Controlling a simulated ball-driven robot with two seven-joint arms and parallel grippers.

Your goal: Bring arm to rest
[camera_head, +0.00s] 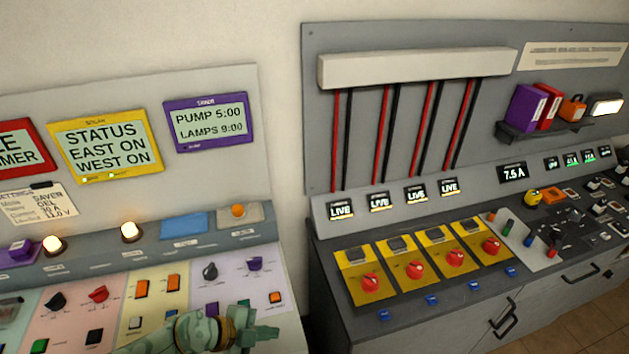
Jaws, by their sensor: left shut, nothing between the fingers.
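My left gripper (262,333) is at the bottom of the view, pale green, with its fingers pointing right. It is shut and empty. It is over the front right part of the left console (150,262), near its lower edge; I cannot tell how far above the surface it is. My left arm comes in along the bottom edge and hides some of the controls below. My right gripper is not in view.
The left console has knobs, switches, lit lamps (130,231) and three screens. A grey bench (400,322) with several red rotary switches (370,282) stands at the right. A gap separates the two. Binders (527,108) sit on a wall shelf.

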